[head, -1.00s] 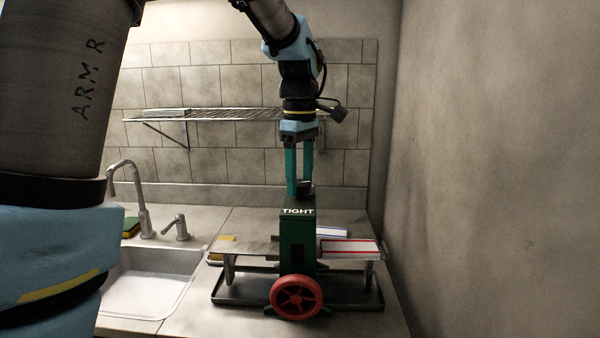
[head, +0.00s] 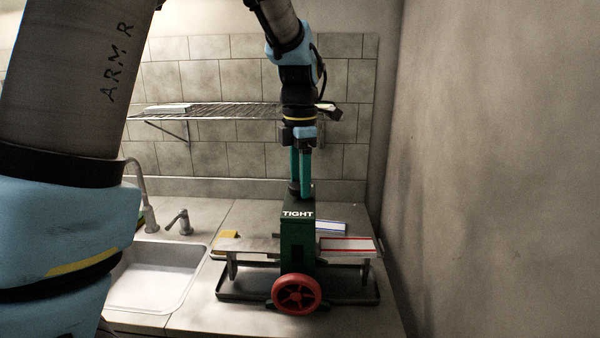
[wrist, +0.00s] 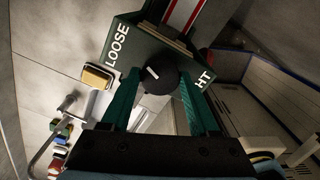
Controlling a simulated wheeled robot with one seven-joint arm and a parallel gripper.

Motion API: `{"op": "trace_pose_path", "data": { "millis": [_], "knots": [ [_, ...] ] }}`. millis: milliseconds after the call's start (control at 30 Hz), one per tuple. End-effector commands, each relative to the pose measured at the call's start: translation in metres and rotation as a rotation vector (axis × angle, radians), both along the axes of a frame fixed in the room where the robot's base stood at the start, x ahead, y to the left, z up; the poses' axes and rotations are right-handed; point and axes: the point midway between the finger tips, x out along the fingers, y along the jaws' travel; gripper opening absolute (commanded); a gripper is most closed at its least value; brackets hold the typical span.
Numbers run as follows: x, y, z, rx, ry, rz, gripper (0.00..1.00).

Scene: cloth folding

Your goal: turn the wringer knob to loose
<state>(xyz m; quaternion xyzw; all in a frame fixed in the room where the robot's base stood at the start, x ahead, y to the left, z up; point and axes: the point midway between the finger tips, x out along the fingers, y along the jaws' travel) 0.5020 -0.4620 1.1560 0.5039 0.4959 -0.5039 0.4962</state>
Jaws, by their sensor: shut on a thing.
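The wringer (head: 297,235) is a dark green box with a white TIGHT label on its head-view side and a red handwheel (head: 297,294) at the front. In the wrist view its top shows LOOSE (wrist: 117,45) on the left and the end of TIGHT (wrist: 205,82) on the right. The black knob (wrist: 160,80) has a white mark pointing up and left in that view, nearer the LOOSE side. My gripper (head: 301,190) points down from above with its teal fingers shut on the knob. The fingers also show in the wrist view (wrist: 158,92), one on each side of it.
The wringer stands in a dark tray (head: 232,296) on the counter. A sink (head: 160,275) and tap (head: 145,195) are left. A wire rack (head: 225,112) is behind; a bare wall (head: 490,180) is right.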

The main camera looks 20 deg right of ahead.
Motion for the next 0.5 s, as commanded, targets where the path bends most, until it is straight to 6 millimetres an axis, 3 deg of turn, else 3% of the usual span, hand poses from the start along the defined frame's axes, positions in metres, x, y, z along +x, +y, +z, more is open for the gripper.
{"op": "trace_pose_path", "data": {
  "millis": [500],
  "knots": [
    [0.0006, 0.0006, 0.0022, 0.001, -0.001, 0.326, 0.06]
  ]
}}
